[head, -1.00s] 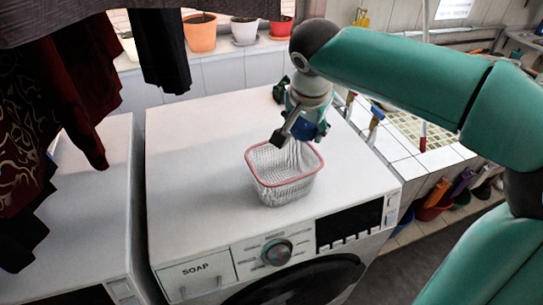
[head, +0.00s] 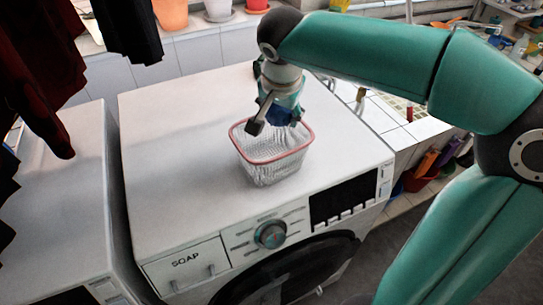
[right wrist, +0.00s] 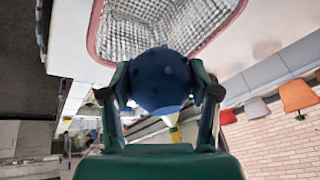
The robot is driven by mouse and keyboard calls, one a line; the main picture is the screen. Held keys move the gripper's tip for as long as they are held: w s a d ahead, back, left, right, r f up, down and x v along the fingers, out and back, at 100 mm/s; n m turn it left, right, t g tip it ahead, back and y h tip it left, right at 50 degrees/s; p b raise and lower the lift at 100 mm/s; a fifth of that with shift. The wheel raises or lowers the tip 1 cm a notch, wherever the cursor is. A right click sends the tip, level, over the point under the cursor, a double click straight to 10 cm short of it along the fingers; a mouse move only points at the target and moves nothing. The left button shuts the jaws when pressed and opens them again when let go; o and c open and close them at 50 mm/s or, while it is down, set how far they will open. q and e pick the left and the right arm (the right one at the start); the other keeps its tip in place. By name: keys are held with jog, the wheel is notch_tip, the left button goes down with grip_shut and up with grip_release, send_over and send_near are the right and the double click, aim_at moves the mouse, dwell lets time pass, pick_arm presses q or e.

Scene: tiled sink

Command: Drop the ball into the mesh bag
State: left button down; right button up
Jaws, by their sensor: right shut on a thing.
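The mesh bag (head: 270,167) is a white open basket shape with a red-pink rim. It stands upright on top of the white washing machine. My right gripper (head: 277,117) is above the bag's back rim, pointing down. The right wrist view shows its two fingers shut on a dark blue knobbed ball (right wrist: 160,82). In that view the bag's silvery mesh (right wrist: 160,30) lies behind the ball and toward the top. In the head view the gripper largely hides the ball. My left gripper is in neither view.
The washing machine top (head: 180,130) is clear around the bag. A second white machine (head: 55,190) stands at left. Dark clothes (head: 40,80) hang at upper left. Potted plants (head: 171,14) line the back ledge. A tiled counter (head: 400,120) lies to the right.

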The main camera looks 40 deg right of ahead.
jog(key=o, duration=1.2)
jog(key=v, duration=1.2)
jog(key=shift+f, duration=0.1)
